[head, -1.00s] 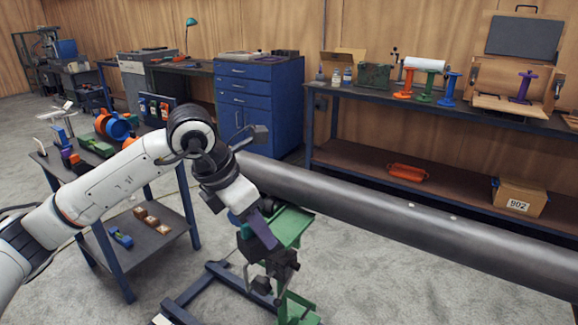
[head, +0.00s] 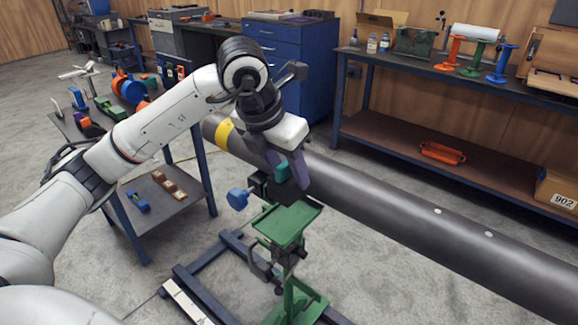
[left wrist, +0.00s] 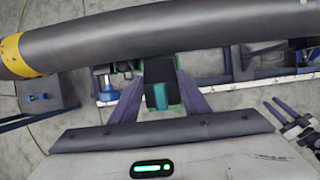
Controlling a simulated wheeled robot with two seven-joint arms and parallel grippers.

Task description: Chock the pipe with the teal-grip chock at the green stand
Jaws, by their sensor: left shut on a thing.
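The black chock (head: 262,187) with its teal grip (head: 282,173) is held between the purple fingers of my left gripper (head: 291,172). In the left wrist view the teal grip (left wrist: 160,96) lies between both fingers. The green stand (head: 287,224) has a flat green top just below the chock; I cannot tell whether they touch. The grey pipe (head: 400,206) runs behind the chock, with a yellow band (head: 224,134) near its left end. The gripper hides part of the pipe and chock. My right gripper (left wrist: 275,112) shows at the right edge of the left wrist view, fingers apart.
A blue knob (head: 238,198) sticks out left of the stand, above a dark blue floor frame (head: 203,290). A cart (head: 163,207) with tools and blocks stands left. A long bench (head: 425,77) with coloured stands is behind the pipe.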

